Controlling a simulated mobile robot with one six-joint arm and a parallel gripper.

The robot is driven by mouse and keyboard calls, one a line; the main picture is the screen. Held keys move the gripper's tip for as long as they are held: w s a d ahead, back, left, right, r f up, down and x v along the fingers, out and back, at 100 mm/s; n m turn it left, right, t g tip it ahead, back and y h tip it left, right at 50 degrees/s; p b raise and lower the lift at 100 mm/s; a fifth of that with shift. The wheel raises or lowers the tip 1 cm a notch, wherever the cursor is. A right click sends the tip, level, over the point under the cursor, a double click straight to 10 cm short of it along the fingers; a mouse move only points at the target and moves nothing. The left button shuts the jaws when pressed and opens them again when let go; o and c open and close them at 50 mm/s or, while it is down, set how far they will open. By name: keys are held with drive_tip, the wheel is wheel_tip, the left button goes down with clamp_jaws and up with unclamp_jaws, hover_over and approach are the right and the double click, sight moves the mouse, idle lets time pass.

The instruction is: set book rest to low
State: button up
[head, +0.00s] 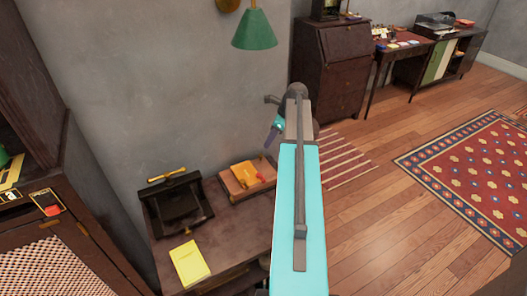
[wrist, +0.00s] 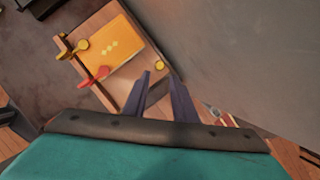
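The book rest appears to be the wooden stand with an orange book (head: 252,175) lying on it, on the dark desk. In the wrist view the wooden board (wrist: 90,31) is tilted in the picture and holds the orange book (wrist: 109,50). A red lever (wrist: 94,76) sticks out at its near side, with yellow knobs (wrist: 82,45) at its edge. My gripper (head: 271,136) is above and to the right of the stand in the head view.
A black stand with a yellow bar (head: 167,175) and a yellow paper (head: 189,263) are on the desk (head: 236,224). A grey wall (head: 130,85) rises behind the desk. A green lamp (head: 254,32) hangs there. A cabinet (head: 60,260) stands at left; the floor at right is open.

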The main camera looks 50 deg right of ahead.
sight(261, 155)
drive_tip(key=shift+p+x, duration=0.9)
drive_tip(key=shift+x, duration=3.4)
clamp_jaws()
drive_tip(key=shift+d, duration=0.15)
